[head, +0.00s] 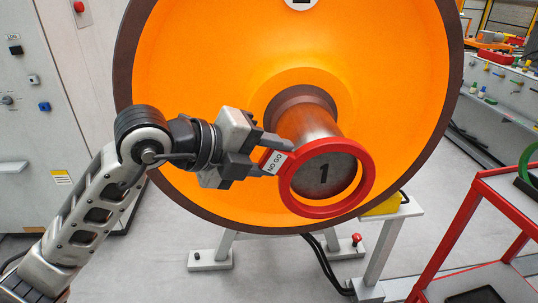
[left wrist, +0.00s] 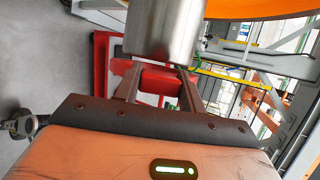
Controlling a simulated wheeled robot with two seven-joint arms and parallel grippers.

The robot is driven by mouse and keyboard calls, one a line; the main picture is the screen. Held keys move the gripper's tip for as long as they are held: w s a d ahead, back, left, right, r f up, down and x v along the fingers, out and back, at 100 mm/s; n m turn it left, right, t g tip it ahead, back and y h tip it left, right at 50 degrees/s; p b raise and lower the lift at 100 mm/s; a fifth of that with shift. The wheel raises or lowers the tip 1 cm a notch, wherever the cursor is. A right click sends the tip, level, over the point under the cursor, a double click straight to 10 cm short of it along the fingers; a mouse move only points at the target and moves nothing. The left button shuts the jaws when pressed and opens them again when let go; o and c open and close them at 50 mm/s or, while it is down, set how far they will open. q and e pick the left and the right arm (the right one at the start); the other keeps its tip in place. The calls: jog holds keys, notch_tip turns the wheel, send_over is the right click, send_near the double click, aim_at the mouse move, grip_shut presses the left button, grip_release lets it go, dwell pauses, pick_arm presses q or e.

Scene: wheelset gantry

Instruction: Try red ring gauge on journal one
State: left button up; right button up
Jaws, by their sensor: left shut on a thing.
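The red ring gauge (head: 369,189) has a handle with a white "NO GO" label (head: 273,161). My left gripper (head: 269,155) is shut on that handle; the red handle (left wrist: 160,80) also shows between the fingers in the left wrist view. Journal one (head: 309,122) is a bare steel cylinder with a dark end face marked "1", sticking out of the orange wheel. The ring frames this end face, roughly centred. I cannot tell whether it is just in front of the end or around it. The journal (left wrist: 165,30) also shows above the fingers in the left wrist view. My right gripper is out of view.
The large orange wheel (head: 215,70) with a dark rim stands behind the journal, above a grey stand (head: 378,255). A red-framed cart (head: 462,225) with a green ring (head: 527,160) is at right. Grey cabinets (head: 30,130) stand at left.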

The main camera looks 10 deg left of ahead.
pick_arm(q)
jog(key=shift+w+a+r, duration=0.1)
jog(key=shift+w+a, duration=0.2)
jog(key=shift+w, duration=0.6)
jog(key=shift+w+a+f, duration=0.1)
jog(key=shift+w+a, duration=0.15)
jog(key=shift+w, duration=0.6)
jog(key=shift+w+a+r, duration=0.1)
jog(key=shift+w+a, duration=0.2)
jog(key=shift+w, duration=0.6)
dwell(0.4)
jog(key=s+d, duration=0.3)
jog(key=s, duration=0.7)
jog(key=shift+p, duration=0.3)
dwell(0.7)
jog(key=shift+d, duration=0.1)
